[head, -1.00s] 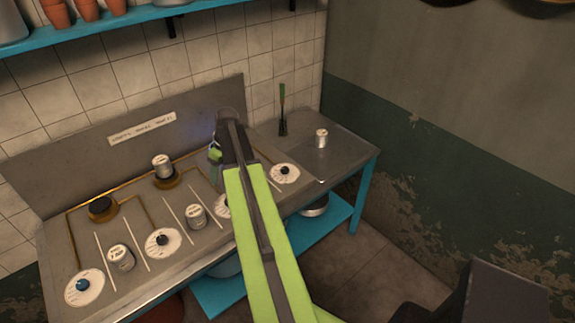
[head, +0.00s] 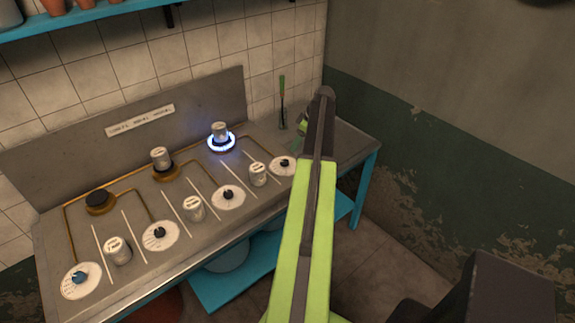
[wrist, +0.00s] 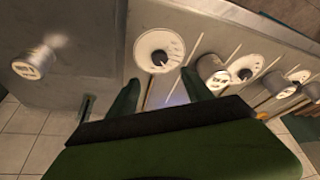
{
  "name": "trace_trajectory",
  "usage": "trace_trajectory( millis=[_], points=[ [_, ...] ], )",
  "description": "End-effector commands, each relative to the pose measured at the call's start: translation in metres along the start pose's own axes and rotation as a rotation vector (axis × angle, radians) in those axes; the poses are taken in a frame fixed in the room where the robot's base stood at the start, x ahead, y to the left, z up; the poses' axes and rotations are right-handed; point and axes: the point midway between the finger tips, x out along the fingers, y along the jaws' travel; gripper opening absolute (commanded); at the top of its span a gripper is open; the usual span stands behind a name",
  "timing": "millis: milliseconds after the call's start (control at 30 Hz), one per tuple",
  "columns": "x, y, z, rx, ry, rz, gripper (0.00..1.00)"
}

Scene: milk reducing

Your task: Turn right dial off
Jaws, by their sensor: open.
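The right dial (head: 284,164) is a white disc with a dark knob at the right end of the row on the metal stove. In the wrist view the dial (wrist: 160,50) is ahead of my gripper (wrist: 160,88), roughly in line with the gap between the green fingers. The fingers are open, empty and apart from the knob. In the head view my gripper is mostly hidden by the arm, above the right end of the counter. The right burner (head: 221,146) has a blue flame under a small can (head: 219,130).
Other dials (head: 228,197) and small cans (head: 258,174) alternate along the front, separated by thin strips. One can (head: 161,157) stands on the middle burner. Another can (wrist: 35,62) stands on the counter's otherwise open right end. A green-handled tool (head: 282,100) stands by the wall.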

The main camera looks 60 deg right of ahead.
Motion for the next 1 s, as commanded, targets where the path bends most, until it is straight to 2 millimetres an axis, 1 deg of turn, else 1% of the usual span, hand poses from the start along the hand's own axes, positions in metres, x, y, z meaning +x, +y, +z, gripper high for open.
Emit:
trace_trajectory(
  millis=[33,400,500,633,867,900,1000],
  points=[
    [0.022,0.000,0.004,-0.001,0.000,0.000,0.59],
    [0.104,0.001,0.004,-0.001,0.000,0.000,0.59],
    [0.121,0.000,0.003,-0.001,0.000,0.000,0.59],
    [0.131,0.000,0.002,0.000,0.000,0.000,0.59],
    [0.129,0.000,0.000,0.001,0.000,0.000,0.59],
    [0.129,0.000,0.000,0.001,0.000,0.000,0.57],
    [0.129,0.000,0.000,0.001,0.000,0.000,0.44]
  ],
)
